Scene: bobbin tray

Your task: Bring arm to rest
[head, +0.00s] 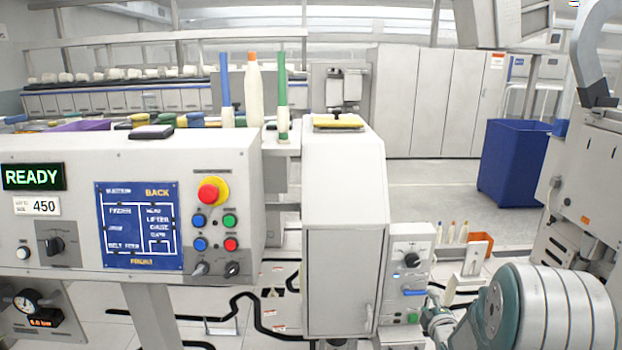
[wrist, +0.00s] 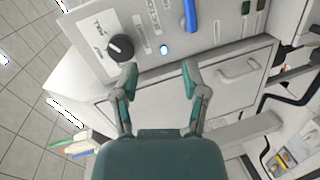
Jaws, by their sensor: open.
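My gripper (wrist: 160,82) is open in the wrist view, with its two teal fingers apart and nothing between them. It faces a small control box (head: 398,240) with a black knob (wrist: 121,47), a lit blue button (wrist: 164,49) and a blue lever (wrist: 190,16). I cannot tell whether the fingertips touch the box. In the head view my arm enters at the lower right, with a large teal and white joint in front. The gripper end there is small, just right of the box, and mostly hidden by the arm.
The large white machine with a READY display (head: 33,177) fills the left. A white cabinet (head: 342,245) stands beside the control box. A blue bin (head: 512,165) stands on open floor further back.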

